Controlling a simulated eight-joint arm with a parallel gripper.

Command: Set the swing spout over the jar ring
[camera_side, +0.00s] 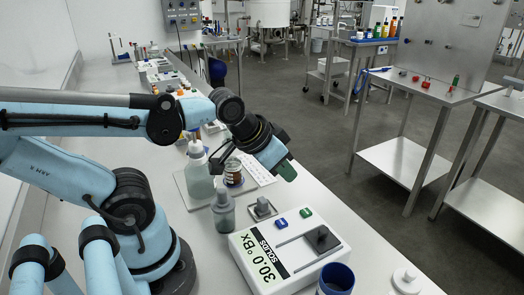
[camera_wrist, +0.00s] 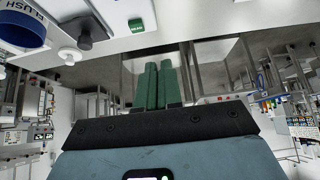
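My gripper (camera_side: 287,172) is in the air above the bench, pointing down and right, clear of the things below it. In the wrist view its green fingers (camera_wrist: 158,86) lie side by side, nearly touching, with nothing seen between them. I cannot make out a swing spout or a jar ring for certain in either view. A pale tank (camera_side: 270,13) with pipework stands far off at the back in the side view; any spout on it is too small to tell.
Bottles (camera_side: 198,172) stand left of my gripper. Steel tables (camera_side: 410,158) stand at right; the floor between is clear.

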